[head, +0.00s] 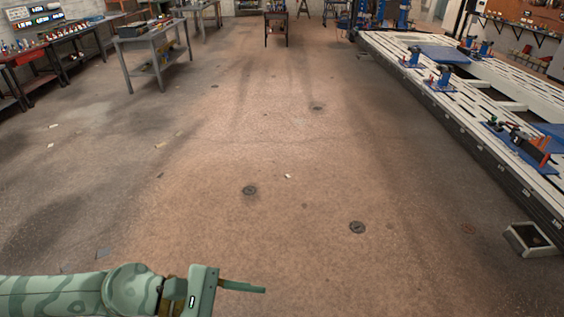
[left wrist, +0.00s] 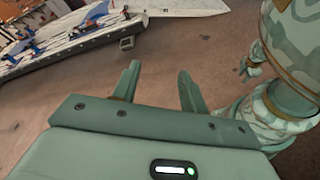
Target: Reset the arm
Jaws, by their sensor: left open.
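My left arm comes in from the lower left of the head view, with its gripper (head: 240,286) held over the bare floor. In the left wrist view the two fingers of the left gripper (left wrist: 158,86) stand apart with nothing between them, so it is open and empty. Parts of my own green patterned body show at the right of the left wrist view. My right arm and gripper do not show in the head view.
A long white slotted frame bench (head: 470,105) with blue clamps runs along the right. A small box (head: 528,239) sits on the floor beside it. A grey table (head: 150,38) and cluttered workbenches stand at the far left. The middle floor (head: 270,150) is clear.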

